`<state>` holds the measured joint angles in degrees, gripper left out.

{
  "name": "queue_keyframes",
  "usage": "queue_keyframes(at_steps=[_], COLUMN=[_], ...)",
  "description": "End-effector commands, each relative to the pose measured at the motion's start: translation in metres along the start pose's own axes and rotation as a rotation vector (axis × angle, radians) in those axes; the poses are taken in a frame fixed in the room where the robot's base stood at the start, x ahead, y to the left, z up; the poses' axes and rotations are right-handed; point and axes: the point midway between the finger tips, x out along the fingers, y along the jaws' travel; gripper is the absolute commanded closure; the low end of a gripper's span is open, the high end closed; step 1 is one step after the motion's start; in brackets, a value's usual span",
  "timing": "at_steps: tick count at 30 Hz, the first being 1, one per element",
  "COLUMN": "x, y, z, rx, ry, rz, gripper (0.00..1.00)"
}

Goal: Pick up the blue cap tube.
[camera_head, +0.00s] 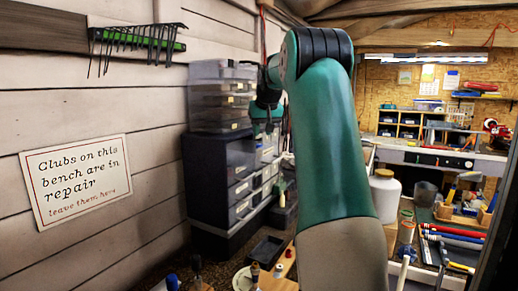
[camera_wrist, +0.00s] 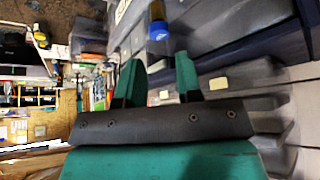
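In the wrist view, a small amber tube with a blue cap (camera_wrist: 158,31) shows at the top edge, its far end cut off by the frame. My gripper (camera_wrist: 157,60) has its two green fingers spread, with nothing between them. The blue cap appears just beyond the fingertips, roughly in line with the gap, and looks apart from both fingers. In the head view my arm hides much of the middle, and I cannot pick out the tube with certainty.
Dark drawer units (camera_head: 222,180) with clear boxes (camera_head: 222,95) above stand against the plank wall. A black tray (camera_head: 267,250) lies in front. A sign (camera_head: 77,178) hangs left.

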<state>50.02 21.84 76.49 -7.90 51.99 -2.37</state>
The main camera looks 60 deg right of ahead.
Motion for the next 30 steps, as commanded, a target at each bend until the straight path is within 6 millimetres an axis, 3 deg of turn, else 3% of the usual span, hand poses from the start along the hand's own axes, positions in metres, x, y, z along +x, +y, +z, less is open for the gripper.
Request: queue_keyframes(at_steps=[10,18,26,30], x=[0.031,0.069,0.073,0.073], y=[-0.001,-0.001,-0.001,-0.001], z=[0.001,0.004,0.005,0.005], rx=[0.0,-0.001,-0.001,0.0], ry=[-0.003,-0.002,0.001,0.001], rz=[-0.001,-0.001,-0.001,-0.001], gripper=[0.67,0.67,0.67,0.97])
